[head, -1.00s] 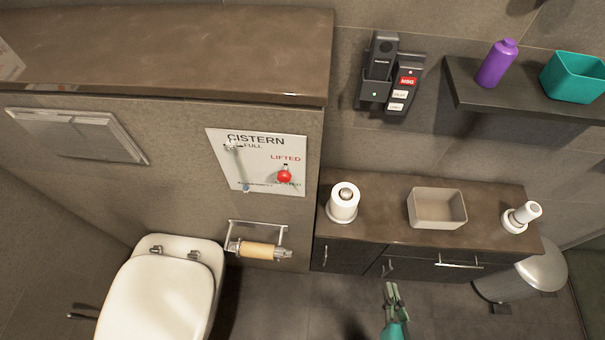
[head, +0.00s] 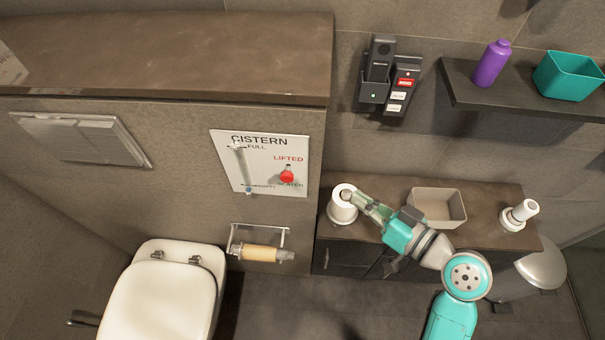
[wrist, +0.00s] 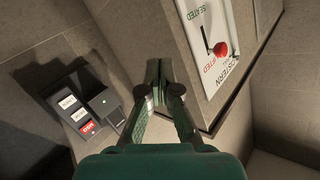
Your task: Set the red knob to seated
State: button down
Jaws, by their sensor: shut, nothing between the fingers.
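The red knob (head: 286,176) is on the white cistern panel (head: 233,173) on the wall. It sits between the word LIFTED above it and the word SEATED below it. In the wrist view the red knob (wrist: 221,49) shows at the upper right, on a dark lever in a slot. My gripper (head: 352,197) is in front of the counter, right of the panel, and apart from the knob. In the wrist view its fingers (wrist: 159,70) are together and empty, pointing toward the wall corner left of the panel.
A white paper roll (head: 341,211) stands on the counter close behind my gripper. A beige bin (head: 462,207) and a white holder (head: 514,217) are further right. A phone unit (head: 378,82) hangs above. A toilet-roll holder (head: 262,253) juts out below the panel.

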notch_tip(320, 180, up, 12)
jog(key=s+n+g+y, duration=0.1)
jog(key=n+g+y, duration=0.2)
jog(key=n+g, duration=0.4)
jog(key=n, duration=0.3)
jog(key=shift+s+f+y, duration=0.2)
jog(key=shift+s+y, duration=0.1)
jog(key=shift+y, duration=0.1)
jog(key=shift+a, duration=0.15)
send_near(287, 174)
jog(key=a+r, duration=0.3)
jog(key=a, duration=0.1)
jog(key=shift+w+a+f, duration=0.25)
jog(key=shift+a+f, duration=0.1)
jog(key=shift+f, duration=0.3)
jog(key=shift+w+a+f, duration=0.25)
jog(key=shift+a+f, duration=0.1)
jog(key=shift+f, duration=0.3)
jog(key=shift+w+a+f, duration=0.3)
jog(key=shift+a+f, duration=0.05)
jog(key=shift+f, duration=0.3)
